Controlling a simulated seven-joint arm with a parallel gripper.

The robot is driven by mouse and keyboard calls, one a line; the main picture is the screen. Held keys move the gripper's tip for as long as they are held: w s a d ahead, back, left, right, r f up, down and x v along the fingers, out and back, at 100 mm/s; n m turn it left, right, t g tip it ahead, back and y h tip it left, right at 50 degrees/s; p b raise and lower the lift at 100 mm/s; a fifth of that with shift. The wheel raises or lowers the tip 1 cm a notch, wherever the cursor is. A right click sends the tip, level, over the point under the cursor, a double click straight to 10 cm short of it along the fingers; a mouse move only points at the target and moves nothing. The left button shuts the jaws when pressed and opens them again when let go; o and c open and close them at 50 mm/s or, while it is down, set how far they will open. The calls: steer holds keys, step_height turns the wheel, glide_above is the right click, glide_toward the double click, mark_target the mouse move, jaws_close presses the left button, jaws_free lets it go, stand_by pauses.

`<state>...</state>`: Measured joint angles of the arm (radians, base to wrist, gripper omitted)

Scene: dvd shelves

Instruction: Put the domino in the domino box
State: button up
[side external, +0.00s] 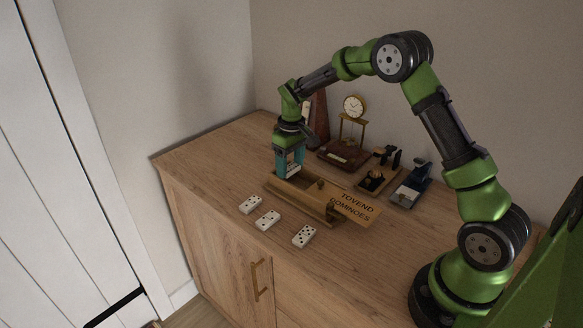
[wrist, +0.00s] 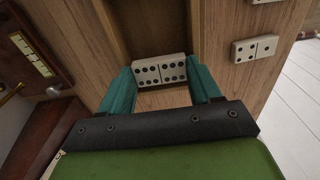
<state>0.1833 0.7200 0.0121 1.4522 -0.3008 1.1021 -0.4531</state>
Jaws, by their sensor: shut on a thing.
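My gripper (side external: 289,165) points down over the left end of the open wooden domino box (side external: 322,211). In the wrist view its two teal fingers (wrist: 162,88) are shut on a white domino (wrist: 160,71) with black pips, one finger at each short end. The box (wrist: 120,29) shows just beyond the domino in that view. In the side view the held domino is mostly hidden by the fingers. I cannot tell whether it touches the box floor. The box lid (side external: 354,207), lettered "TOVEND DOMINOES", lies at the right end of the box.
Three loose dominoes, left (side external: 250,204), middle (side external: 267,220) and right (side external: 304,235), lie on the cabinet top in front of the box. Behind stand a clock (side external: 353,108) on a wooden base and several small stands. The left part of the cabinet top is clear.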

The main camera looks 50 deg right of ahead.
steer(key=f, duration=0.3)
steer(key=shift+s+a+f, duration=0.15)
steer(key=shift+s+f, duration=0.1)
steer(key=shift+s, duration=0.1)
steer(key=shift+a+f, duration=0.1)
steer(key=shift+f, duration=0.4)
steer(key=o, duration=1)
step_height(320, 180, up, 13)
steer(key=shift+r, duration=0.15)
step_height(320, 180, up, 6)
steer(key=t, duration=0.1)
glide_above(291, 170)
steer(key=s+a, duration=0.2)
steer(key=s, duration=0.1)
steer(key=s+a+r+m+t, duration=0.2)
steer(key=s+a+r, duration=0.35)
steer(key=s, duration=0.35)
steer(key=shift+s+a+f+m+t+y, duration=0.15)
steer(key=shift+s+a+m+t+y, duration=0.35)
steer(key=shift+s, duration=1.7)
steer(key=shift+s+a+f+m+t+y, duration=0.15)
steer(key=shift+s+a+t, duration=0.6)
steer(key=shift+s, duration=1.4)
steer(key=shift+s+a+f+m+t+y, duration=0.25)
steer(key=shift+s+a+t, duration=0.4)
steer(key=shift+s, duration=1.55)
